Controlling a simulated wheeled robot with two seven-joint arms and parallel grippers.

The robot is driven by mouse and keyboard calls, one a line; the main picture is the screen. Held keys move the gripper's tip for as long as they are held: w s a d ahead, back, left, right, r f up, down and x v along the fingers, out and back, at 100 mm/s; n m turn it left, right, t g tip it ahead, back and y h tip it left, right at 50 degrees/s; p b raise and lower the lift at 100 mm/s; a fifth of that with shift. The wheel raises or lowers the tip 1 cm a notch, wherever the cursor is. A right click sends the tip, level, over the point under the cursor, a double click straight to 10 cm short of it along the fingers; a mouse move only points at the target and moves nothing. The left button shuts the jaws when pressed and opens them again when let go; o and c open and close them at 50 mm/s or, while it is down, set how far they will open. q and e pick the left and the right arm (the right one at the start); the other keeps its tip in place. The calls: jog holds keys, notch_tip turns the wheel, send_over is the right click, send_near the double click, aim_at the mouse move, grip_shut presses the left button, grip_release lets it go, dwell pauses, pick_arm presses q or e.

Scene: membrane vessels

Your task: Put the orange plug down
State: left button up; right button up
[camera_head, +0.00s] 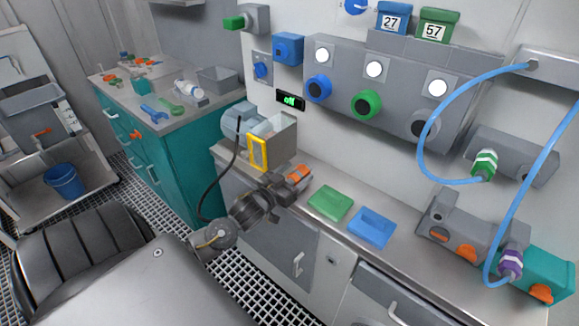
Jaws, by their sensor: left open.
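An orange piece (300,173) is on the metal counter just beyond my left gripper (287,187), which hides part of it. I cannot tell whether it is the orange plug itself, or an orange holder like the green and blue ones beside it. My left gripper is open, low over the counter's front edge, with its fingers close to the orange piece. I cannot tell if they touch it. My right gripper is out of view.
A green holder (330,202) and a blue holder (372,228) lie to the right on the counter. A grey box with a yellow frame (258,152) stands behind my left gripper. Blue hoses (429,120) hang at the right. A teal cabinet (190,165) stands at left.

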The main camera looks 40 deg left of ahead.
pick_arm(q)
jog(key=s, duration=1.2)
jog(key=shift+d+r+b, duration=0.15)
jog(key=shift+r+b, duration=0.15)
jog(key=shift+r, duration=0.1)
jog(key=s+a+f+g+y, duration=0.1)
jog(key=s+a+f+g, duration=0.2)
jog(key=f, duration=1.3)
jog(key=s+f+g+y, duration=0.1)
jog(key=s+f+g, duration=0.25)
jog(key=f, duration=1.25)
jog(key=s+d+f+m+g, duration=0.1)
jog(key=s+d+f+g, duration=0.1)
jog(key=s+f, duration=0.4)
jog(key=s+d+f+g, duration=0.2)
jog(key=s+f+g, duration=0.1)
jog(key=f, duration=0.5)
jog(key=s+d+f+m+g+h, duration=0.1)
jog(key=s+d+f+g, duration=0.1)
jog(key=s+f, duration=0.3)
jog(key=s+d+f+g, duration=0.3)
jog(key=s+d+f, duration=0.2)
jog(key=s, duration=0.7)
jog(key=shift+s+d+f+m+h, duration=0.15)
jog(key=shift+s+f+m+h, duration=0.1)
jog(key=shift+f+m+h, duration=0.15)
jog(key=shift+s, duration=0.1)
